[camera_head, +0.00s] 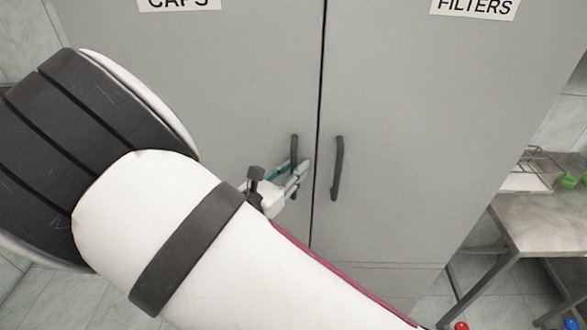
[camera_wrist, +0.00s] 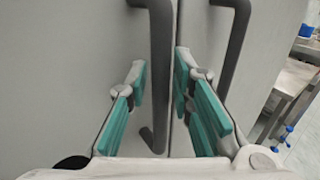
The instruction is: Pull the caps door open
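The caps door (camera_head: 225,85) is the grey left door of a tall cabinet, labelled CAPS at its top. It looks shut, level with the door beside it. Its dark vertical bar handle (camera_head: 294,148) is near the seam, partly hidden by my gripper (camera_head: 290,180). In the wrist view, the caps handle (camera_wrist: 160,65) stands between the two teal-padded fingers of my gripper (camera_wrist: 161,85). The fingers are apart, with visible gaps on both sides of the handle. I cannot tell how deep between the fingers the bar sits.
The filters door (camera_head: 410,120) is right of the seam, and its dark handle (camera_head: 337,168) is close to my gripper's right side. A metal table (camera_head: 550,215) with a wire rack (camera_head: 535,165) stands at the right. My arm hides the lower left.

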